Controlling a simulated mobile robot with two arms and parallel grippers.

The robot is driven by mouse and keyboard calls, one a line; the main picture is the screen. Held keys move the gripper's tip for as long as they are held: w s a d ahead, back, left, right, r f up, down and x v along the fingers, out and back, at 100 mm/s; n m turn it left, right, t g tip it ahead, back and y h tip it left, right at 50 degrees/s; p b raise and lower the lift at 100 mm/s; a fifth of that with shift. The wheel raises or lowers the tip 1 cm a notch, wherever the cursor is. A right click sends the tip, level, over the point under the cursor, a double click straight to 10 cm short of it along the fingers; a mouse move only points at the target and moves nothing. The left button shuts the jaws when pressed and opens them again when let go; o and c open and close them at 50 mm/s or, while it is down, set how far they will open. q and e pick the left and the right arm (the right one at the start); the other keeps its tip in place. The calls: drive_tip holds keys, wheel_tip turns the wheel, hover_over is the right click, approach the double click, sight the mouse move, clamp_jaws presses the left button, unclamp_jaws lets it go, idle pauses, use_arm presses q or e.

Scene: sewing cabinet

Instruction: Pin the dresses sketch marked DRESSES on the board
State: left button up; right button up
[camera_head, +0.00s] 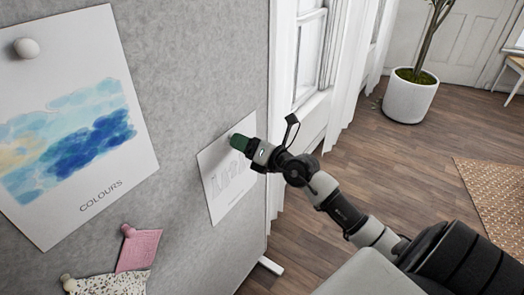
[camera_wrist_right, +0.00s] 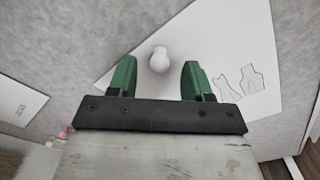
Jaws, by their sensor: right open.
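The dresses sketch (camera_head: 225,190) is a white sheet with grey dress outlines, lying against the grey board (camera_head: 205,60) near its right edge. Its marking is not readable. It also shows in the right wrist view (camera_wrist_right: 225,55). A white round-headed pin (camera_wrist_right: 159,60) sits at the sketch's upper part. My right gripper (camera_head: 236,142) is at the sketch's top, its green fingers open on either side of the pin with gaps on both sides. The gripper hides the pin in the head view. My left gripper is not in view.
A COLOURS sheet (camera_head: 105,165) with a white pin (camera_head: 27,48) hangs at the left. A pink swatch (camera_head: 138,250) and a speckled swatch (camera_head: 110,284) are below it. A potted plant (camera_head: 410,98) stands on the wooden floor behind. Bare board surrounds the sketch's left side.

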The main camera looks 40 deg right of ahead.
drive_tip(key=b+v, duration=0.1)
drive_tip(key=v, duration=0.7)
drive_tip(key=shift+s, duration=0.25)
drive_tip(key=d+f+m+g+h+p, duration=0.15)
drive_tip(key=d+f+m+h, duration=0.25)
drive_tip(key=f+m, duration=0.9)
drive_tip(key=s+f+m+g+h+p, duration=0.1)
drive_tip(key=s+f+m+g, duration=0.2)
drive_tip(key=f, duration=0.7)
drive_tip(key=s+f+m+g+h+p, duration=0.15)
drive_tip(key=s+f, duration=0.25)
drive_tip(key=f, duration=0.6)
drive_tip(key=s+a+f+m+g+p, duration=0.1)
drive_tip(key=s+a+f+m+g, duration=0.4)
drive_tip(key=s+f, duration=0.8)
drive_tip(key=s+a+f+m+g, duration=0.2)
drive_tip(key=s+a, duration=0.3)
drive_tip(key=s, duration=0.4)
drive_tip(key=s+a+f+m+g+p, duration=0.1)
drive_tip(key=s+a+f+m+g, duration=0.2)
drive_tip(key=s, duration=0.6)
wheel_tip(320, 180, down, 2)
drive_tip(key=shift+s+a+f+m+y, duration=0.15)
drive_tip(key=shift+a+m+y, duration=0.25)
drive_tip(key=shift+a, duration=0.55)
